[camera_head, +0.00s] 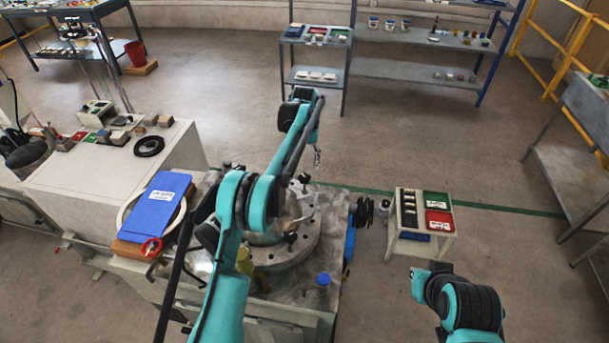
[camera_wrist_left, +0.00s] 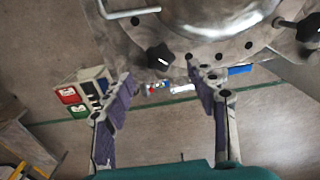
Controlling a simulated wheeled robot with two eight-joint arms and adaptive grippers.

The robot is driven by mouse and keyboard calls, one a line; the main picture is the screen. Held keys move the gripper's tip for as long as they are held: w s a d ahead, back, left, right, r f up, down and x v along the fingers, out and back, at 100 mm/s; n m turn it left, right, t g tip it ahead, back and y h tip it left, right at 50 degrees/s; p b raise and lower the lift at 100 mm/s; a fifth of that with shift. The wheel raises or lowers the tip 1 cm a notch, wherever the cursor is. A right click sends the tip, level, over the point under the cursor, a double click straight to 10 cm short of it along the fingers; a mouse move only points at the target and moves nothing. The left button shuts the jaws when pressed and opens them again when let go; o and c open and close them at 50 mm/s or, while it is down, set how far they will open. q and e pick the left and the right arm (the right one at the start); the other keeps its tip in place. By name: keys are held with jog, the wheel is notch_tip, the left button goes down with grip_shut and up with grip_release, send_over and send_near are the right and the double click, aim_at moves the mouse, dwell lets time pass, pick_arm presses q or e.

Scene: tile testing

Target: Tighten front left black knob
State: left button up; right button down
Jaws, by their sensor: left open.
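A round metal plate (camera_head: 312,232) with bolt holes and black knobs sits on the machine, partly hidden behind my left arm. One black knob (camera_head: 303,180) is at its far right edge and another black knob (camera_head: 290,238) is on its near side. My left gripper (camera_head: 317,160) hangs beyond the far knob, open and empty. In the left wrist view, a black knob (camera_wrist_left: 160,58) lies above the gap between my open fingers (camera_wrist_left: 160,75), apart from them, and another knob (camera_wrist_left: 308,28) is at upper right. I cannot tell which is the front left knob.
A blue clipboard (camera_head: 155,206) lies left of the plate. A small cart (camera_head: 393,248) with bins is to the right.

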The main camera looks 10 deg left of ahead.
aim_at(305, 176)
pick_arm(q)
notch_tip(305, 176, down, 7)
jog(key=shift+r+b, duration=0.1)
jog(key=shift+b, duration=0.65)
jog(key=c, duration=1.2)
